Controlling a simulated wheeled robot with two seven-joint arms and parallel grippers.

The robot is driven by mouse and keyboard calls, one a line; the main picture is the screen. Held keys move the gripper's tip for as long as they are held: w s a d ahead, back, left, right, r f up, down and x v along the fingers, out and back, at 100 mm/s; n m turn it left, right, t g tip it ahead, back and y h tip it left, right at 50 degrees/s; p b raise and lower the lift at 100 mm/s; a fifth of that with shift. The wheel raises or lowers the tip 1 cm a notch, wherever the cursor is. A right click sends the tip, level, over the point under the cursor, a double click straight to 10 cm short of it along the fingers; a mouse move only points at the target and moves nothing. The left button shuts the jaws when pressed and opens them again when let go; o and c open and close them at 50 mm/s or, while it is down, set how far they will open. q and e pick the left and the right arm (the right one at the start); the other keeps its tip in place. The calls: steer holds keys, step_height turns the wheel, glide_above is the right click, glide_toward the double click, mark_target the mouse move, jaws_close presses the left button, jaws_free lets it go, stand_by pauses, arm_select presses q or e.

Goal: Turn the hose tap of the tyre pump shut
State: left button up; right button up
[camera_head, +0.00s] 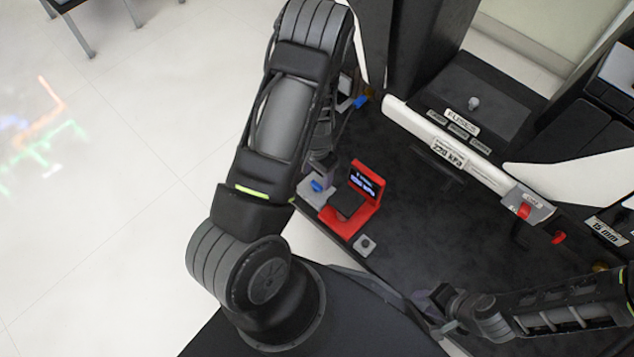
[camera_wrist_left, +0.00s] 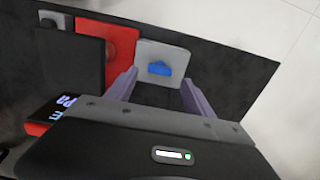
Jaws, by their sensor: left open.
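The tyre pump (camera_head: 367,188) is a red unit with a lit screen and a black block, near the front left edge of the dark table. Its hose tap is a blue handle (camera_head: 317,186) on a light grey block, left of the red body. The left wrist view shows the blue handle (camera_wrist_left: 160,68) on the grey block, between the finger tips of my open left gripper (camera_wrist_left: 158,78). I see no clear contact with the handle. My left arm partly hides this gripper in the head view. My right gripper (camera_head: 447,306) is at the lower right, away from the pump; its jaws are unclear.
A small grey plate with a dark knob (camera_head: 364,245) sits in front of the pump. A white bar with labels (camera_head: 440,140) crosses the table behind it, with a red lever (camera_head: 524,210) at its right end. Dark table between is clear.

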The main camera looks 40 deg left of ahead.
mark_target(317, 184)
arm_select(q)
step_height(317, 184, down, 4)
steer(key=shift+f+b, duration=0.2)
steer(key=shift+b, duration=0.4)
steer(key=shift+c, duration=0.4)
jaws_close()
